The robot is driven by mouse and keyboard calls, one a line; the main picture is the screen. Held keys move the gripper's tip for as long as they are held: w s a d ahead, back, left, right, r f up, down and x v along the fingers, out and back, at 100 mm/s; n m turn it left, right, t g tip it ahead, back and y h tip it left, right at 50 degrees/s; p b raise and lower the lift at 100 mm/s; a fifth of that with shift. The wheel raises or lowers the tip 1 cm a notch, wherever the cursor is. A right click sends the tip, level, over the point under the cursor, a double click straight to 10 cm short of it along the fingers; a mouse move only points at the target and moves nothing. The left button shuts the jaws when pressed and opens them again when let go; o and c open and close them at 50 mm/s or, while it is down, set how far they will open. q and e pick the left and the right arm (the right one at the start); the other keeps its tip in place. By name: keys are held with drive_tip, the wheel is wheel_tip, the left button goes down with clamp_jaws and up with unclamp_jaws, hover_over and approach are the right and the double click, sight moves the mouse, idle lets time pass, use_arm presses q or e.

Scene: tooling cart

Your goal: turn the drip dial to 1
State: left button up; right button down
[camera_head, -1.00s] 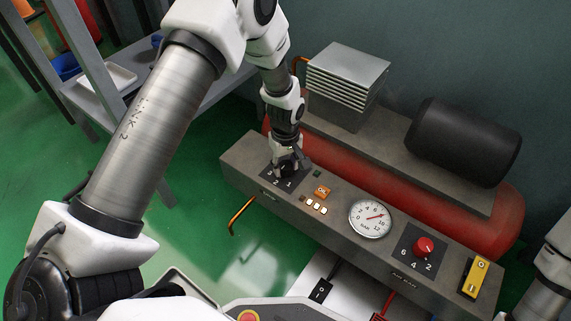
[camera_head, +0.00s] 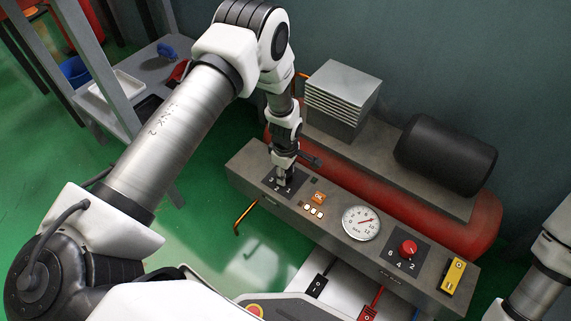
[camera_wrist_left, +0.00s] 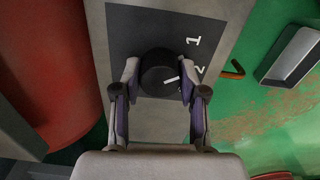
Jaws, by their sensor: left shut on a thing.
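The drip dial is a round black knob (camera_wrist_left: 160,66) with a white pointer line on a dark plate (camera_wrist_left: 125,30), in the left wrist view. Its pointer slants right, towards the 2 or slightly below it; the numeral 1 (camera_wrist_left: 194,41) is higher up. A third numeral is not visible there, possibly behind a finger. My left gripper (camera_wrist_left: 160,88) is shut on the knob, one finger on each side. In the head view, my left gripper (camera_head: 283,179) points down at the dial plate (camera_head: 270,183) and hides most of the knob. My right gripper is out of view.
The grey console (camera_head: 335,207) also carries an orange button (camera_head: 319,197), a round gauge (camera_head: 361,223), a red knob (camera_head: 408,248) and a yellow switch (camera_head: 453,275). Behind are a red tank (camera_head: 480,233), a black cylinder (camera_head: 446,147) and a finned block (camera_head: 341,95).

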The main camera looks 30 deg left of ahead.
use_arm(q)
drive_tip(key=shift+n+p, duration=1.35)
drive_tip(key=shift+n, duration=0.35)
drive_tip(key=o, duration=1.1)
drive_tip(key=shift+o, duration=0.2)
wheel_tip(320, 180, up, 12)
